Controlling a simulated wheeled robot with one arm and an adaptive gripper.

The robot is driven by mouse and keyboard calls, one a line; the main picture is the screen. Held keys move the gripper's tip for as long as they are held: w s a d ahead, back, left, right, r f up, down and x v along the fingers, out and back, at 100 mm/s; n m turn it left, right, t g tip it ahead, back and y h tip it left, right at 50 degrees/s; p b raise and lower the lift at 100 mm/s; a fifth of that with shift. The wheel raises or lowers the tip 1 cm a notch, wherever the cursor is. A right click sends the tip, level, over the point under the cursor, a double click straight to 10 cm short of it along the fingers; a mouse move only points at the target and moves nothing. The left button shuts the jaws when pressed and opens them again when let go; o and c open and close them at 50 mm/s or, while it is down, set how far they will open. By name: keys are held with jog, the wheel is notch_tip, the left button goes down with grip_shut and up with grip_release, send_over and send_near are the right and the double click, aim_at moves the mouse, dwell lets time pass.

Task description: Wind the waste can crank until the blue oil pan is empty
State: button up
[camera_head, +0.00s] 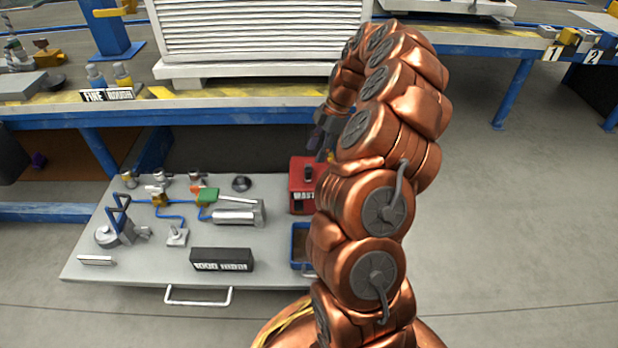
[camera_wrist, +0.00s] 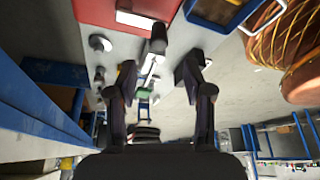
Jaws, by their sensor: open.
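The red waste can (camera_head: 303,200), lettered "WAST…", stands on the grey tray, partly hidden behind my arm. A dark upright knob (camera_head: 308,174) shows at it and looks like the crank handle. In the wrist view the can (camera_wrist: 120,10) is at the top, and the dark knob (camera_wrist: 157,38) appears between and beyond my fingers. The blue oil pan (camera_head: 300,235) is in front of the can, mostly hidden by my arm; its corner (camera_wrist: 192,17) shows in the wrist view. I cannot tell its oil level. My gripper (camera_wrist: 158,78) is open and empty, above the tray near the can.
The grey tray (camera_head: 130,275) also carries pipes, valves, a silver cylinder (camera_head: 238,212) and a black "1000 mbar" block (camera_head: 222,259). The workbench edge (camera_head: 220,98) runs close behind and above the tray. Open floor (camera_head: 500,220) lies to the right.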

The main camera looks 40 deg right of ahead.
aim_at(308, 169)
jog(key=b+x, duration=0.3)
jog(key=x, duration=0.5)
jog(key=shift+d+f, duration=0.1)
jog(key=shift+c, duration=0.4)
grip_shut()
jog(key=shift+s+d, duration=0.1)
jog(key=shift+d, duration=0.1)
jog(key=shift+a, duration=0.25)
